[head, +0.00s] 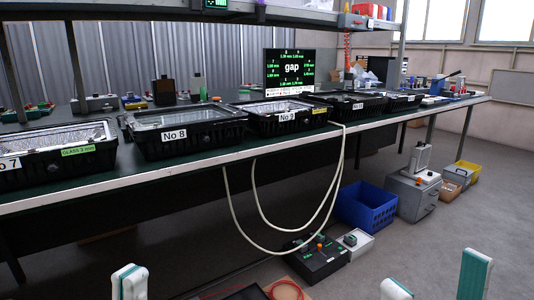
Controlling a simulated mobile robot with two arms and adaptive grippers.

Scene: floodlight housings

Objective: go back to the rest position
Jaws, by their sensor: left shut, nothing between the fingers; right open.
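My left gripper (130,282) shows at the bottom left edge of the head view, its white and green fingertips together with nothing between them. My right gripper (434,282) is at the bottom right, its two fingers spread apart and empty. Both are low in the picture, in front of the workbench (200,169) and apart from it. The rest of both arms is out of view.
Black floodlight housings stand in a row on the bench, including No 8 (186,127) and No 9 (285,115). A pale cable (257,200) hangs below the front edge. A blue crate (366,205), grey box (413,192) and black case (314,258) stand on the floor.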

